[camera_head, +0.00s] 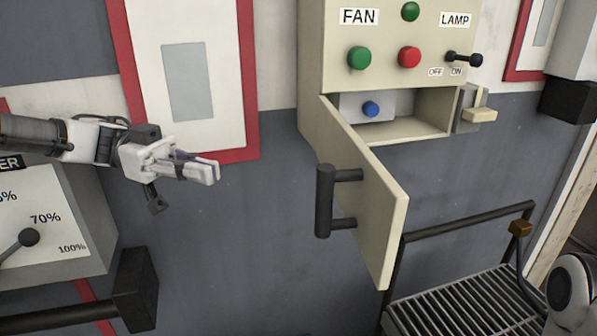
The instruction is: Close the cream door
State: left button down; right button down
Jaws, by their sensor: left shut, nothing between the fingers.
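The cream door (378,206) stands open on the lower part of the cream control cabinet (312,70), swung out toward me from its left side. A dark bar handle (325,200) is on the door's left-facing side. The open compartment shows a grey block with a blue button (371,109). A latch block (479,115) sits at the compartment's right edge. My left gripper (212,172) is shut and empty, left of the door and handle and apart from both. My right gripper is not in view; a white rounded part shows at the lower right edge.
A lever box marked with percentages (75,215) is at the left. A red-framed panel (250,85) hangs behind my left gripper. A metal grate with a black rail (460,300) lies at the lower right. The wall between gripper and handle is clear.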

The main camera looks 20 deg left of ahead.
pick_arm(q)
jog(key=p, duration=0.3)
send_near(327, 170)
jog(key=d+f, duration=0.5)
jog(key=d, duration=0.1)
jog(key=shift+r, duration=0.1)
jog(key=shift+w+a, duration=0.1)
